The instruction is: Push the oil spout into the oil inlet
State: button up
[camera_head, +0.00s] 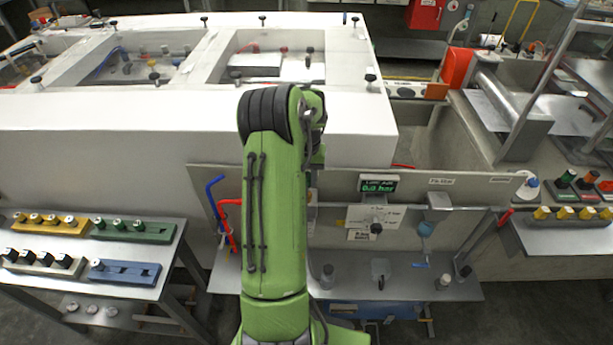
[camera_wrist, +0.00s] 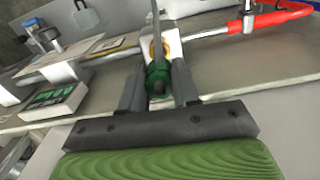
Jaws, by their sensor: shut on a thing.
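My gripper (camera_wrist: 158,76) shows in the wrist view, its two dark fingers shut on a small green part (camera_wrist: 157,83), which seems to be the oil spout. A white plate with an orange-yellow ring (camera_wrist: 154,47) is right beyond the green part and may be the oil inlet. A thin grey rod runs up in front of this plate. I cannot tell whether the green part touches the ring or has entered it. In the head view my green arm hides the gripper, the held part and the place it faces.
A pressure display (camera_head: 378,184) is on the panel to the right. A rack with coloured blocks (camera_head: 125,271) stands at the left. A large white housing (camera_head: 110,110) lies behind.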

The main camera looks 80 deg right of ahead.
aim_at(307, 184)
jog(key=shift+f+b, duration=1.1)
jog(key=shift+f, duration=0.45)
jog(key=o, duration=1.1)
jog(key=shift+r, duration=0.1)
notch_tip(307, 184, up, 16)
jog(key=p, duration=0.1)
jog(key=shift+p, duration=0.35)
